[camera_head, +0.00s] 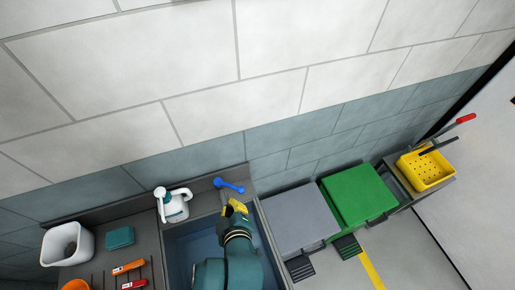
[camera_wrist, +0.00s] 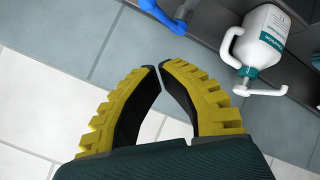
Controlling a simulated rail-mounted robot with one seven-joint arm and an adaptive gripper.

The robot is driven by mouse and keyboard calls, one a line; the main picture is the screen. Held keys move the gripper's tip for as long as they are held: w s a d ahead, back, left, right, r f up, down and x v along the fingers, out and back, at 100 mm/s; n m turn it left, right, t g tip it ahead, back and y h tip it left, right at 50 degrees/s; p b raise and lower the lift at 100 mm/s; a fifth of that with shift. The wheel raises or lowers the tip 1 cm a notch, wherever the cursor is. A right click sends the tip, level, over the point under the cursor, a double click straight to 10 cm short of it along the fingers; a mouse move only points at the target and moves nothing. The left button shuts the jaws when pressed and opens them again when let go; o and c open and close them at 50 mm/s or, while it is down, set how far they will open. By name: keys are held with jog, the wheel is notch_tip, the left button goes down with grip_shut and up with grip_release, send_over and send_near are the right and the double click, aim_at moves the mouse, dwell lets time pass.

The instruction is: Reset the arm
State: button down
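My gripper (camera_head: 237,208) has yellow ridged fingers on a teal wrist. In the head view it is over the back right part of the blue-grey basin (camera_head: 178,246), just below a blue handled item (camera_head: 228,186). In the wrist view the fingertips (camera_wrist: 159,67) come together at their ends with nothing held between them. The blue item shows partly at the top of that view (camera_wrist: 168,16), beyond the fingertips. Part of the basin is hidden by my arm.
A white pump bottle (camera_head: 174,206) stands behind the basin. At left are a white bin (camera_head: 52,250), a teal block (camera_head: 120,237) and orange-handled tools (camera_head: 128,267). At right are a grey lid (camera_head: 298,217), a green lid (camera_head: 358,194) and a yellow basket (camera_head: 425,172). A tiled wall runs behind.

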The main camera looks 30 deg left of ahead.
jog(key=w+d+r+m+t+h+p, duration=0.15)
jog(key=w+d+r+t, duration=0.35)
jog(key=r, duration=0.6)
jog(key=w+d+r+m+t+h+p, duration=0.1)
jog(key=w+d+r+m+p, duration=0.2)
jog(key=d+r, duration=0.65)
jog(key=w+d+r+m+t+h+p, duration=0.1)
jog(key=w+d+r+m+t+p, duration=0.25)
jog(key=r, duration=1.05)
jog(key=s+d+r+m+t+h, duration=0.2)
jog(key=s+d+r+m, duration=0.1)
jog(key=r, duration=0.5)
jog(key=s+d+r+m+t+h, duration=0.3)
jog(key=s+d+r+m, duration=0.1)
jog(key=d+r+m, duration=0.2)
notch_tip(320, 180, up, 3)
jog(key=shift+d+f+m+b, duration=0.2)
jog(key=shift+m+b, duration=0.25)
jog(key=shift+m, duration=0.35)
jog(key=shift+s, duration=0.1)
